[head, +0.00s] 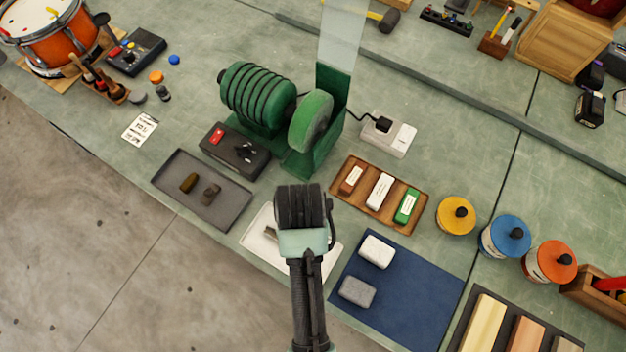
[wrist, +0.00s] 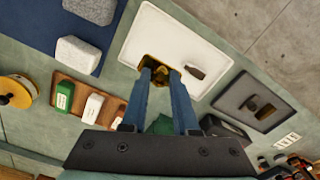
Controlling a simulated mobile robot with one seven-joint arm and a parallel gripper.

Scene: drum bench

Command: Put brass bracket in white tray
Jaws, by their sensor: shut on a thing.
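The white tray (head: 262,254) lies near the front edge of the bench, partly hidden by my arm in the head view. In the wrist view the white tray (wrist: 158,34) fills the upper middle. My gripper (wrist: 161,76) is shut on the brass bracket (wrist: 157,67), a dark golden piece at its fingertips, seen over the tray's lower part. I cannot tell whether the bracket touches the tray. In the head view my arm hides the fingertips and bracket. A small brown metal piece (wrist: 195,72) lies in the tray beside the bracket.
A dark grey tray (head: 233,207) with two small pieces stands left of the white tray. A green bench grinder (head: 311,124) and a dark switch box (head: 235,150) stand behind. A wooden tray of bars (head: 346,200) and a blue mat (head: 410,302) with two blocks lie right.

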